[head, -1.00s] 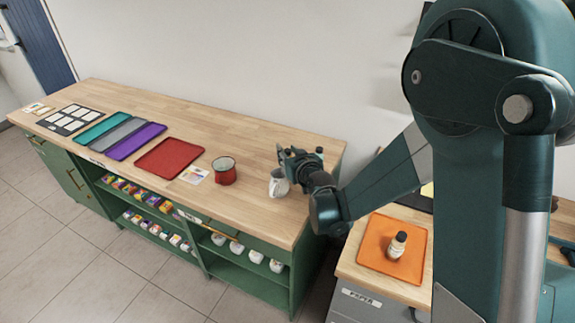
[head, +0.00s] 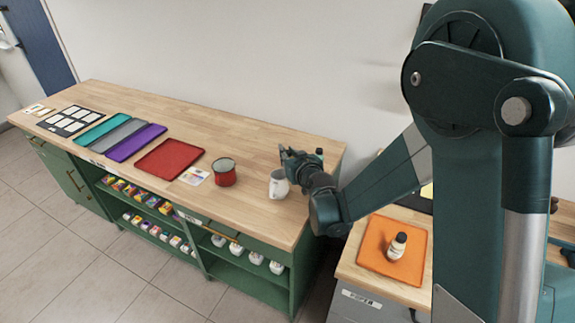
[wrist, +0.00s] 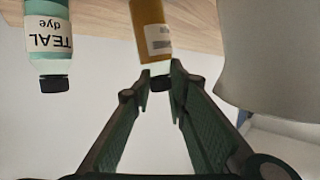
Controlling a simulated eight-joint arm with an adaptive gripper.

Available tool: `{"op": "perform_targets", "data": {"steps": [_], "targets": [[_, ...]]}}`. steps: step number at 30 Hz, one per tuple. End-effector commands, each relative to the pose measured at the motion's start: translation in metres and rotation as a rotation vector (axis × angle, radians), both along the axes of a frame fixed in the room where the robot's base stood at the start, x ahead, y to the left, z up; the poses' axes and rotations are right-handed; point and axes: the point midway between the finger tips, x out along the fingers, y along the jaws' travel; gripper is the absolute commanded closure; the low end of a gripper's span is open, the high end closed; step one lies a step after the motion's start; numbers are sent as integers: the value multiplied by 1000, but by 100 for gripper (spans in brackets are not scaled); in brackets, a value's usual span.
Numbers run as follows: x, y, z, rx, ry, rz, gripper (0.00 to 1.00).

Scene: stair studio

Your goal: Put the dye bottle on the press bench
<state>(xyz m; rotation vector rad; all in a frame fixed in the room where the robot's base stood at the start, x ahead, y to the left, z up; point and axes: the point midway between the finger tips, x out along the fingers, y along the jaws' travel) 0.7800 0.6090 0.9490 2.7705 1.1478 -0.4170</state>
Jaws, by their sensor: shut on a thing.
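In the wrist view an amber bottle (wrist: 151,28) with a pale label and black cap shows between my fingertips. My gripper (wrist: 160,85) is shut on it at the cap. The label is not legible. A bottle marked "TEAL dye" (wrist: 46,45) with a black cap stands apart to the left. In the head view my gripper (head: 284,158) is above the right end of the long wooden bench (head: 240,130), behind a white mug (head: 278,184). The held bottle does not show clearly there. A small dark-capped bottle (head: 397,246) stands on an orange tray (head: 375,256) on the right bench (head: 352,271).
A large pale object (wrist: 268,55) is close on my gripper's right in the wrist view. A gap separates the two benches.

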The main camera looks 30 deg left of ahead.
Motion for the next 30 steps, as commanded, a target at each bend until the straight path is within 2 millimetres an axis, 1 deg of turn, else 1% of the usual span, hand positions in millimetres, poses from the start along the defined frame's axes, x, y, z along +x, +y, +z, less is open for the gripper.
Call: {"op": "perform_targets", "data": {"steps": [8,14,20,30], "targets": [[0,0,0,-2,1,0,100],[0,0,10,-1,0,0,100],[0,0,32,-1,1,0,100],[0,0,78,-1,1,0,100]]}}
